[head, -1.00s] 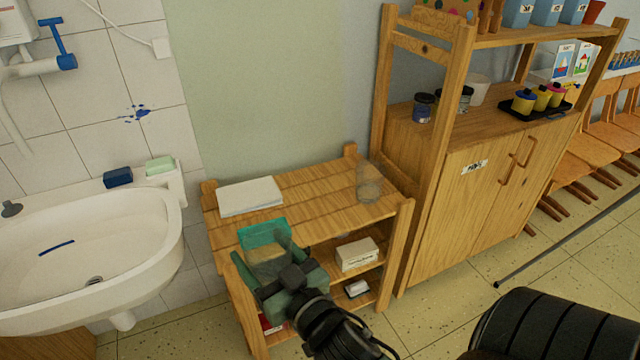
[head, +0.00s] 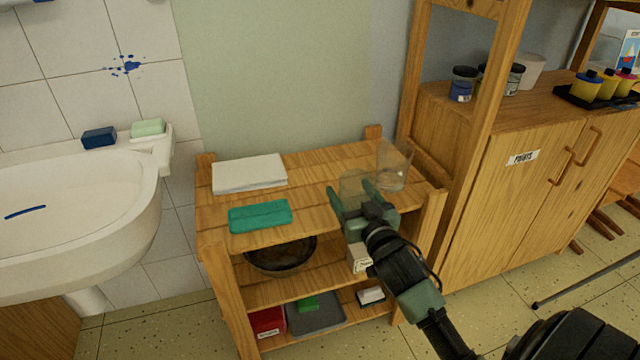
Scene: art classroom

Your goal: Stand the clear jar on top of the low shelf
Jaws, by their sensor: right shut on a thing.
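My right gripper (head: 354,204) is shut on a clear jar (head: 353,184), with its fingers on either side of it. The jar looks upright, over the front right part of the low shelf's top (head: 315,172). I cannot tell whether its base touches the boards; the gripper hides its lower part. A second clear vessel (head: 396,162) stands on the top board at the back right, just right of the held jar. My left gripper is not in view.
White paper (head: 249,173) and a folded teal cloth (head: 260,216) lie on the left of the shelf top.

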